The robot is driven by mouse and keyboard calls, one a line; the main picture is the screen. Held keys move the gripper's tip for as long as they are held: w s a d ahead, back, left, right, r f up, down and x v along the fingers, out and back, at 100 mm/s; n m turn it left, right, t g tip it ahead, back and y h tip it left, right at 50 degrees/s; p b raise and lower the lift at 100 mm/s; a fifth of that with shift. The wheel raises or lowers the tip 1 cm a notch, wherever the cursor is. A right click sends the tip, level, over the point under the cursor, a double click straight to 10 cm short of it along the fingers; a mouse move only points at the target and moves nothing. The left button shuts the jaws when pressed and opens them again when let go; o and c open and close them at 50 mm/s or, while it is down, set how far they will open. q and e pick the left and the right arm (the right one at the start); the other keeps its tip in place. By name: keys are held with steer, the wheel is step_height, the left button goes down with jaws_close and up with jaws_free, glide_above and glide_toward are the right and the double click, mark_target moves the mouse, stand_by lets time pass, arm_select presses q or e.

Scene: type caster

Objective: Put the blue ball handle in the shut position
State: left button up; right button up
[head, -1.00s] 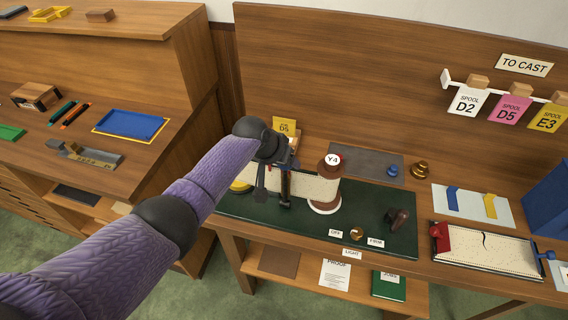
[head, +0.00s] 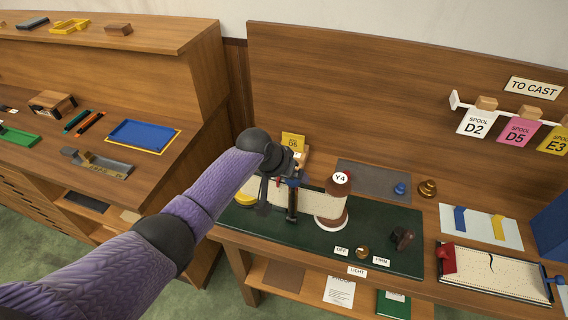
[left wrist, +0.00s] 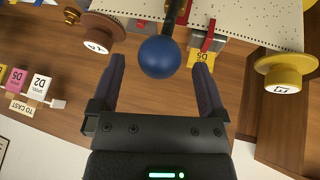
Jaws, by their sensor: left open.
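The blue ball handle (left wrist: 160,57) is at the end of a dark lever arm (left wrist: 172,20) in the left wrist view. My left gripper (left wrist: 160,66) is open, with one dark finger on each side of the ball and a gap on both sides. In the head view my left gripper (head: 277,182) is over the paper-strip machine on the dark green board (head: 320,235). It hides most of the ball there. A white perforated strip (head: 312,203) runs behind the lever to a brown spool marked Y4 (head: 341,183). My right gripper is not in view.
A yellow spool (left wrist: 285,72) stands at the strip's other end. A small blue knob (head: 399,189) sits on a grey mat, with a brass knob (head: 427,188) beside it. A brass knob (head: 362,252) and dark handle (head: 402,238) are at the board's front right.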

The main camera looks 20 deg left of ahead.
arm_select(q)
steer(key=p+v, duration=0.1)
steer(key=v, duration=0.6)
steer(key=shift+r+p, duration=0.2)
steer(key=shift+p, duration=0.15)
steer(key=shift+s, duration=0.1)
steer(key=s+a+f+g+y+b, duration=0.1)
steer(key=s+f+b, duration=0.35)
steer(key=f, duration=0.75)
steer(key=s+a+f+n+y+b, duration=0.1)
steer(key=s+a+f+b, duration=0.3)
steer(key=f, duration=0.8)
steer(key=s+d+f+g+y+b, duration=0.1)
steer(key=s+f+b, duration=0.2)
steer(key=s+f, duration=0.55)
steer(key=s+f+g+b, duration=0.1)
steer(key=s+f+b, duration=0.3)
steer(key=s+f, duration=0.6)
steer(key=s+f+m+g+b, duration=0.1)
steer(key=s+f+b, duration=0.3)
steer(key=s+f, duration=0.6)
steer(key=s, duration=0.6)
steer(key=shift+a+f+m+g+y, duration=0.2)
steer(key=shift+f+m+g+y, duration=0.1)
steer(key=shift+f, duration=0.05)
